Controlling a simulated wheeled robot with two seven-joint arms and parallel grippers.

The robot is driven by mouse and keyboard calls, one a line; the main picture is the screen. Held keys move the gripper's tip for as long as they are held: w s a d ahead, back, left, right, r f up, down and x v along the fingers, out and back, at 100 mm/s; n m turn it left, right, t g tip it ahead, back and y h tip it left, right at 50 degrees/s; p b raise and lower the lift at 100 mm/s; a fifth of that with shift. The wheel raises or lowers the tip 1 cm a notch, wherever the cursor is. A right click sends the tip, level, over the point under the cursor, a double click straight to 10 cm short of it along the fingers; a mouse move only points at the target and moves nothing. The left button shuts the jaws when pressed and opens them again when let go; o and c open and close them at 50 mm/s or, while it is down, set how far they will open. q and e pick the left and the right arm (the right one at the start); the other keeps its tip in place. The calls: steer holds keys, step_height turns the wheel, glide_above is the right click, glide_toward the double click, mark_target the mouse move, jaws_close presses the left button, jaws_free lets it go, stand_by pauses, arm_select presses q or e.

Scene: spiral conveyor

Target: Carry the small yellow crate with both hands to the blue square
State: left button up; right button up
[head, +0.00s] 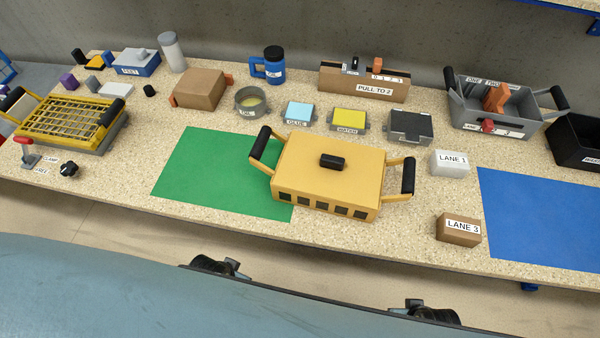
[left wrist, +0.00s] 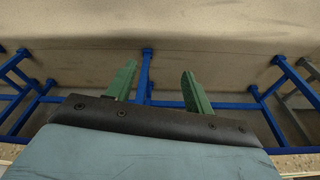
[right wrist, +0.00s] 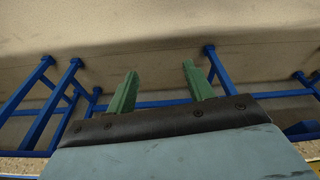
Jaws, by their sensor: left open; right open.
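The small yellow crate (head: 325,174) sits on the table, partly over the right side of the green square (head: 200,175). It has a closed top with a black knob and a black-gripped handle at each end. The blue square (head: 545,220) lies flat at the right of the table and looks bare. My left gripper shows in the left wrist view (left wrist: 158,82), open and empty. My right gripper shows in the right wrist view (right wrist: 160,80), also open and empty. Neither wrist view shows the crate. In the head view only dark parts of my arms show below the table's front edge.
A white LANE 1 block (head: 450,163) and a brown LANE 3 box (head: 458,230) stand between the crate and the blue square. Small trays, including a yellow one (head: 349,119), stand behind the crate. A grey bin (head: 470,118) stands behind the blue square.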

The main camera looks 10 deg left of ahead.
arm_select(q)
steer(key=w+r, duration=0.4)
steer(key=r, duration=0.4)
arm_select(e)
steer(key=w+a+r, duration=0.1)
steer(key=w+r, duration=0.6)
steer(key=r, duration=0.1)
steer(key=w+a+r+m+t+y, duration=0.1)
steer(key=w+a+r, duration=0.1)
steer(key=w+r, duration=0.5)
steer(key=w+a+r+m+t+b, duration=0.1)
steer(key=w+a+r, duration=0.1)
steer(key=w+r, duration=0.5)
step_height(320, 180, up, 3)
steer(key=shift+w+r+y, duration=0.1)
steer(key=shift+r+y, duration=0.1)
steer(key=shift+y, duration=0.2)
arm_select(q)
steer(key=n+t+y, duration=0.1)
steer(key=t+y, duration=0.1)
glide_toward(259, 150)
arm_select(e)
steer(key=m, duration=0.1)
glide_toward(406, 176)
steer(key=d, duration=0.1)
arm_select(q)
steer(key=shift+w+a, duration=0.25)
steer(key=shift+w, duration=0.1)
arm_select(e)
steer(key=shift+w+r, duration=0.3)
